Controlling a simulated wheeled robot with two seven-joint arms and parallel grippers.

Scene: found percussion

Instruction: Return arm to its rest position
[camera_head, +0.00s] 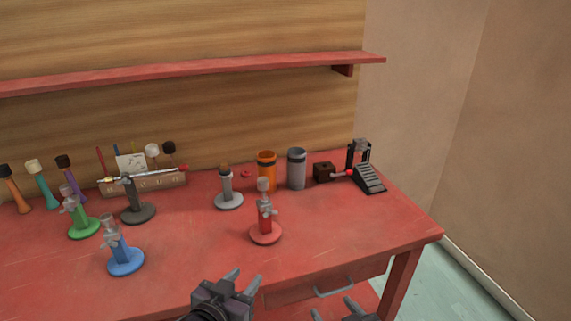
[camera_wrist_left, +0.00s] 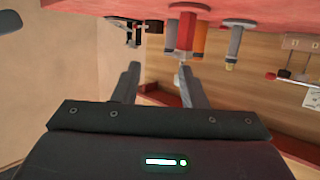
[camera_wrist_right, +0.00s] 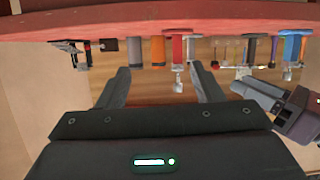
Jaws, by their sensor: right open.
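My left gripper (camera_head: 242,281) is at the table's front edge in the head view, below the red stand (camera_head: 265,225). Its fingers stand apart with nothing between them, as the left wrist view (camera_wrist_left: 157,82) also shows. My right gripper (camera_head: 334,308) is at the bottom edge of the head view, in front of the table and right of the left one. Its fingers are wide apart and empty in the right wrist view (camera_wrist_right: 160,80). My left gripper also shows at the right of that view. Both wrist views see the table upside down. Most of both arms is hidden.
The red table (camera_head: 340,235) carries a blue stand (camera_head: 122,255), a green stand (camera_head: 80,220), grey stands, an orange cup (camera_head: 266,170), a grey cup (camera_head: 297,168) and a black pedal device (camera_head: 370,178). A drawer handle (camera_head: 335,289) sticks out in front. The table's right front is clear.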

